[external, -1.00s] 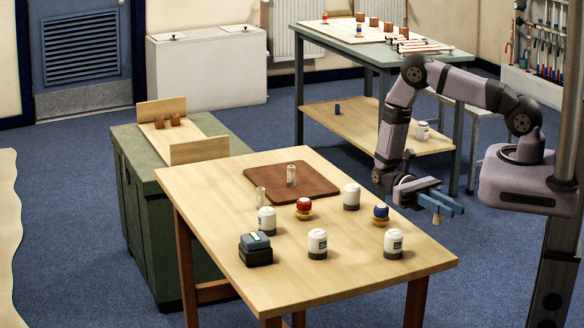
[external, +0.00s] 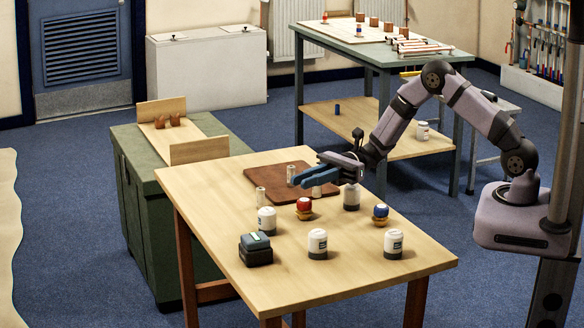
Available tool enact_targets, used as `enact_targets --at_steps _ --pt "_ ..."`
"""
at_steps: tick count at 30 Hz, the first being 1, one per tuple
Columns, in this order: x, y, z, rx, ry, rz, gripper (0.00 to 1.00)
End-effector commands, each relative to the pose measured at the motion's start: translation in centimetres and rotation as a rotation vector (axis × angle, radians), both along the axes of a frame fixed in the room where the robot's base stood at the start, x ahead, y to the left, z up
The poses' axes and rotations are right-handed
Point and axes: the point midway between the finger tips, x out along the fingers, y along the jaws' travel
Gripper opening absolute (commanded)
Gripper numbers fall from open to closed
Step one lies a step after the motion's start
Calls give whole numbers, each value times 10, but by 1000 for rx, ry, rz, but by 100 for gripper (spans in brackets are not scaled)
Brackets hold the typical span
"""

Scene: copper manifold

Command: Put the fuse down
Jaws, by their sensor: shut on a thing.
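My gripper (external: 304,181), with blue fingers, is over the right part of the brown board (external: 262,173) on the wooden table. It is shut on a small pale cylinder, the fuse (external: 317,191), which shows just below the fingers. I cannot tell whether the fuse touches the board. One clear, pale-capped cylinder (external: 291,170) stands on the board, just left of the fingertips. A similar cylinder (external: 261,195) stands at the board's front-left edge.
A white jar (external: 351,198) stands close under my wrist. Other white jars (external: 317,243), a red-topped item (external: 304,205), a blue-topped item (external: 381,212) and a dark box (external: 256,250) stand nearer the front. The table's left corner is clear.

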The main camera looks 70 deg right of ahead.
Motion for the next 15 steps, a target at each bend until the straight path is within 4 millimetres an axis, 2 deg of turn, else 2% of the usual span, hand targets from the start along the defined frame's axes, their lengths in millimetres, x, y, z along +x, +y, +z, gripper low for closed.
enact_targets --at_steps 1,6,9,15 --pt "20 -19 -5 -2 -9 -54 0" --pt "75 -82 3 -2 -8 -223 0" --pt "100 -123 10 -2 -8 -319 0" --pt "131 -198 24 -2 -7 -481 0"
